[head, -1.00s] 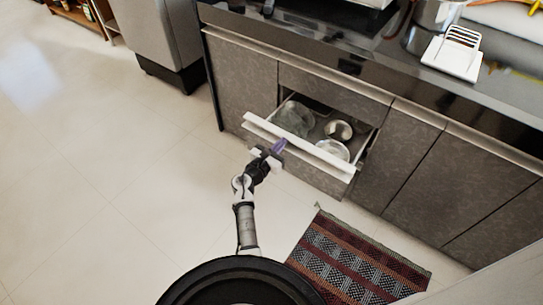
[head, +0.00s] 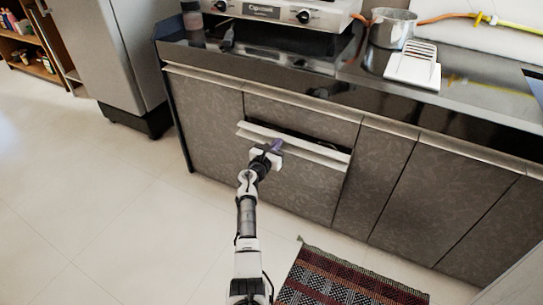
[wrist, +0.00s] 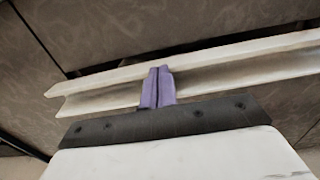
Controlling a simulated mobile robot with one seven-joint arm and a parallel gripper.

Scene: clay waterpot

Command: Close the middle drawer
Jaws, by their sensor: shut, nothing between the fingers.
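The middle drawer (head: 317,153) has a grey patterned front with a pale rail along its top edge. In the head view it stands only slightly open, with a narrow dark gap above the rail; its contents are hidden. In the wrist view the pale rail (wrist: 230,68) runs across the picture with a dark gap behind it. My gripper (head: 277,146) is at the rail, left of its middle. Its purple fingers (wrist: 158,87) are shut together with nothing between them, and overlap the rail; they look in contact with it.
A dark counter (head: 290,78) above holds a stove (head: 275,10), a metal pot (head: 391,28) and a white rack (head: 413,66). A fridge (head: 105,55) stands at left. A striped rug (head: 345,280) lies on the floor at right. The floor at left is clear.

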